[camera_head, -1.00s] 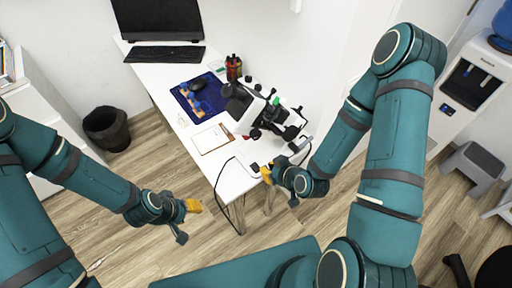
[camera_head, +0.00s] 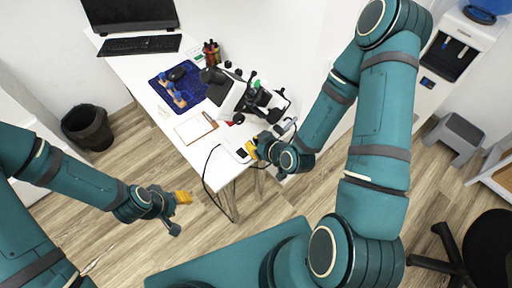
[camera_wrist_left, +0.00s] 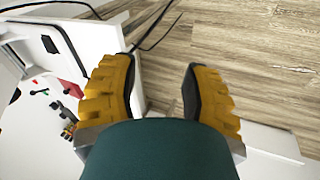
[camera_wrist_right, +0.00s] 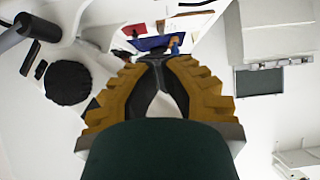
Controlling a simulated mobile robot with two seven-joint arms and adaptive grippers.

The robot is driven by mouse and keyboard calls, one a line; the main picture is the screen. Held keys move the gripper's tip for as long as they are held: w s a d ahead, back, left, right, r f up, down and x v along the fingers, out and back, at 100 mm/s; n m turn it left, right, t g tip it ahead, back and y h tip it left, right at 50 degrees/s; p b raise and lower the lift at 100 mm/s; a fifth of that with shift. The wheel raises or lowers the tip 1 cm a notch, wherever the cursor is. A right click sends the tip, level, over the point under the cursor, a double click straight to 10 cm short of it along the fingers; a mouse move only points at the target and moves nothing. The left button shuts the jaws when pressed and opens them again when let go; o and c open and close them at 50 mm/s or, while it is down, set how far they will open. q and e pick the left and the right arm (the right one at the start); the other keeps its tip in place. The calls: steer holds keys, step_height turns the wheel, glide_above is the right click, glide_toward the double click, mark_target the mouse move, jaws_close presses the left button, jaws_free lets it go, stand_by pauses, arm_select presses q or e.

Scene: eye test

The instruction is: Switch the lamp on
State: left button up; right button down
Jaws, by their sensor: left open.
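I cannot tell for certain which thing is the lamp. A jumble of black and white jointed parts (camera_head: 265,103) stands at the right side of the white desk (camera_head: 190,152). A small black piece (camera_head: 241,153) lies at the desk's near corner, close to a black cord (camera_head: 206,170); a black piece also shows on a white surface in the left wrist view (camera_wrist_left: 48,44). My right gripper (camera_head: 250,149) is over that corner beside the black piece. Its fingertips meet in the right wrist view (camera_wrist_right: 162,60), with nothing visible between them. My left gripper (camera_head: 184,198) is open and empty, over the floor left of the desk.
A clipboard (camera_head: 195,128), a blue mat (camera_head: 168,92), a pen holder (camera_head: 211,53), a keyboard (camera_head: 138,45) and a monitor (camera_head: 128,14) are on the desk. A black bin (camera_head: 87,126) stands left. A grey stool (camera_head: 458,142) and a water dispenser (camera_head: 455,55) stand right.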

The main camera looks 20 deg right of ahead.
mark_target(242, 148)
steer(key=b+x, duration=0.3)
steer(key=b, duration=0.4)
steer(key=shift+w+a+f, duration=0.1)
steer(key=shift+w+f, duration=0.05)
steer(key=shift+f, duration=0.15)
steer(key=x, duration=0.4)
steer(key=shift+w+a+f+b, duration=0.1)
steer(key=shift+w+f+b, duration=0.15)
steer(key=shift+w+b, duration=0.05)
step_height(242, 148, down, 2)
steer(key=shift+f, duration=0.1)
steer(key=shift+w+f+b, duration=0.15)
steer(key=shift+f+b, duration=0.15)
steer(key=shift+f, duration=0.25)
arm_select(q)
step_height(242, 148, down, 9)
steer(key=s, duration=0.2)
steer(key=shift+d+g, duration=0.3)
steer(key=shift+g, duration=0.1)
steer(key=shift+s, duration=0.1)
